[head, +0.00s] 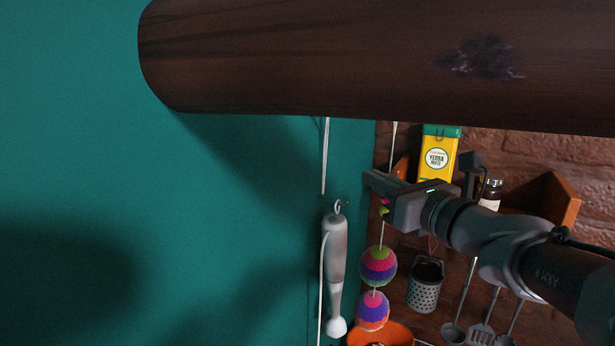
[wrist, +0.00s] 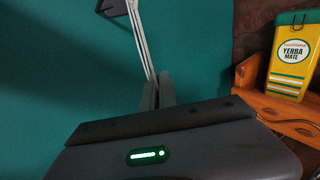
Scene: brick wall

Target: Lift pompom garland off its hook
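The pompom garland hangs as a thin pale string with multicoloured pompoms. Two striped round pompoms (head: 378,266) show below my gripper in the head view, and pink and green bits show right at its underside. The string rises behind the gripper towards the dark beam; its hook is not visible in the head view. My gripper (head: 371,177) points left, level with the string. In the wrist view its two fingers (wrist: 157,90) lie close together. A pale double cord (wrist: 140,38) runs from a dark piece at the top down to the fingertips. I cannot tell whether they pinch it.
A large dark beam (head: 350,55) crosses above. A grey hand blender (head: 335,255) hangs left of the garland on the teal wall. Right are a yellow yerba mate tin (head: 437,158), a wooden shelf, a grater (head: 425,285) and utensils. An orange bowl (head: 385,335) is below.

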